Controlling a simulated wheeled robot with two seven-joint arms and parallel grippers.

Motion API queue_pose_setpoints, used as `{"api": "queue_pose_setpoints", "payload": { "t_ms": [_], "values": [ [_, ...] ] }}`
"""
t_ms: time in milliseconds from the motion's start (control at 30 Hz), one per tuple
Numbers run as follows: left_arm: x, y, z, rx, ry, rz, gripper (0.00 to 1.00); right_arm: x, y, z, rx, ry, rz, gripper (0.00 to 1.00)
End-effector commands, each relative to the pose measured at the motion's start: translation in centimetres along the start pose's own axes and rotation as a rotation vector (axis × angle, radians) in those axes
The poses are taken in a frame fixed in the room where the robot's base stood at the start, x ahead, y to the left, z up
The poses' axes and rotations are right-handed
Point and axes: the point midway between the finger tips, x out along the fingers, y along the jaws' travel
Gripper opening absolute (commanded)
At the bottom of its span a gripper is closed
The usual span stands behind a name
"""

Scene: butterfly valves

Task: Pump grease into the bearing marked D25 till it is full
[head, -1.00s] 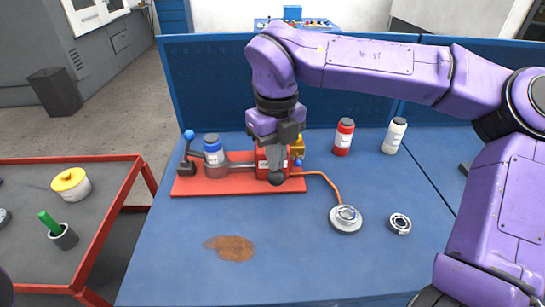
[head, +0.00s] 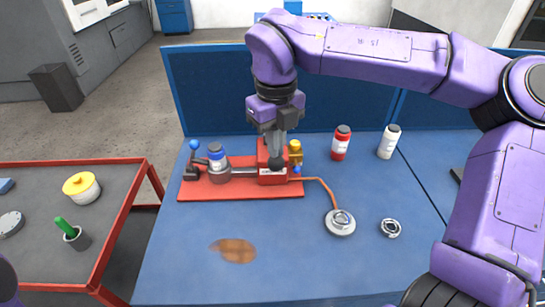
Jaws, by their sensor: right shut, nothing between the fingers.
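A red grease pump base (head: 225,190) lies on the blue bench, with a red block (head: 273,177) at its right end. A dark round knob (head: 276,160) shows over that block. My right gripper (head: 278,150) points down just above it, fingers together; I cannot tell whether they touch the knob. An orange hose (head: 322,184) runs from the block to a round pale fitting holding a ring-shaped bearing (head: 341,219). A second ring bearing (head: 390,228) lies apart to the right. No D25 marking is legible. My left gripper is out of view.
A blue-capped jar (head: 216,158) and a blue-knobbed lever (head: 194,146) stand on the base's left. A red bottle (head: 341,143) and a white bottle (head: 388,142) stand behind. A brown stain (head: 233,250) marks the bench front. A red-framed cart (head: 110,230) stands left.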

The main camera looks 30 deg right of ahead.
Motion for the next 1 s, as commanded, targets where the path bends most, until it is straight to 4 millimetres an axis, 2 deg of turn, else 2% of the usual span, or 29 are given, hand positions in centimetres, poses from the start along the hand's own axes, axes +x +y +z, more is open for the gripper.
{"api": "queue_pose_setpoints", "payload": {
  "t_ms": [367, 1000],
  "values": [
    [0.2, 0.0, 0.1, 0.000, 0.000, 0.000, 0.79, 0.3, 0.0, 0.0, -0.001, 0.000, -0.001, 0.00],
    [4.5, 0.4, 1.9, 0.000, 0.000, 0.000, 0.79, 6.0, 0.5, -0.8, -0.002, 0.000, -0.001, 0.00]
  ]
}}
